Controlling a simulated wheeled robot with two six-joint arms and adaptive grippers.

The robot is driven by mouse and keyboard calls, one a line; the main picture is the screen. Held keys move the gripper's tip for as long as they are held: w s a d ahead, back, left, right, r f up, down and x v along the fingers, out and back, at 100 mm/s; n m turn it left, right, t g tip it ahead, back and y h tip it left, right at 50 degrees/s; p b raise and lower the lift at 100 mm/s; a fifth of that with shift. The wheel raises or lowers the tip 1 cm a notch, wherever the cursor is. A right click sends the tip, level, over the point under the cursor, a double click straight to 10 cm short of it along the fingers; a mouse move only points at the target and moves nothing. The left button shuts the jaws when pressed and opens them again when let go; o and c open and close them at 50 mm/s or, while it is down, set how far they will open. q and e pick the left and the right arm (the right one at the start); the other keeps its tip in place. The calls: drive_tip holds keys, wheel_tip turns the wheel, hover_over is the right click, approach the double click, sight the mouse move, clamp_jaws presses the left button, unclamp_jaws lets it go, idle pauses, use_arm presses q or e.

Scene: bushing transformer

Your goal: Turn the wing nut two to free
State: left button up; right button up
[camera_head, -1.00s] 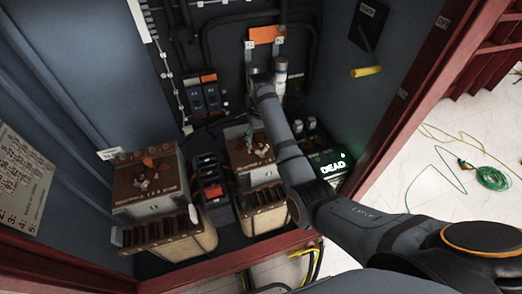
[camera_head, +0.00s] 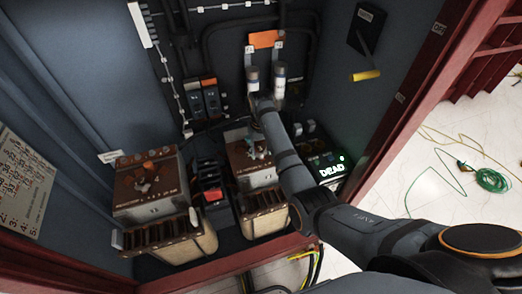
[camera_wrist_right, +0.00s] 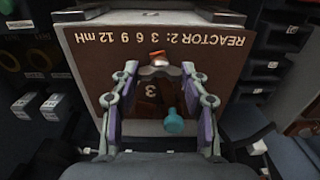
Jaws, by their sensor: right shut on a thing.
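The reactor 2 block (camera_head: 240,165) has a brown top plate and stands right of centre in the cabinet. Its label, "REACTOR 2: 3 6 9 12 mH" (camera_wrist_right: 165,38), is upside down in the right wrist view. My right gripper (camera_head: 256,150) reaches down onto this plate. In the wrist view its fingertips (camera_wrist_right: 159,70) close from both sides on the wing nut, by a small orange piece (camera_wrist_right: 157,57) and the digit 3. The nut's outline is partly hidden by the fingers. A teal knob-like part (camera_wrist_right: 173,120) shows between the fingers. My left gripper is not in view.
A similar brown-topped reactor (camera_head: 150,185) stands at the left. Black switches with a red part (camera_head: 212,192) sit between the two. A lit "DEAD" indicator (camera_head: 332,170) is on the right.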

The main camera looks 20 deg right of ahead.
drive_tip(key=shift+r+n+p, duration=0.2)
drive_tip(key=shift+n+p, duration=0.2)
drive_tip(key=shift+p, duration=0.3)
drive_tip(key=n+p, duration=0.3)
drive_tip(key=p, duration=0.2)
drive_tip(key=shift+r+n, duration=0.15)
drive_tip(key=shift+n, duration=0.25)
drive_tip(key=shift+n+p, duration=0.7)
drive_tip(key=shift+n, duration=0.2)
drive_tip(key=n+p, duration=0.2)
drive_tip(key=n, duration=0.2)
drive_tip(key=shift+n+p, duration=0.3)
drive_tip(key=shift+p, duration=0.1)
drive_tip(key=n, duration=0.1)
drive_tip(key=n+p, duration=0.1)
drive_tip(key=n, duration=0.2)
drive_tip(key=shift+f+n+p, duration=0.3)
drive_tip(key=shift+p, duration=0.1)
drive_tip(key=o, duration=1.2)
drive_tip(key=shift+c, duration=0.2)
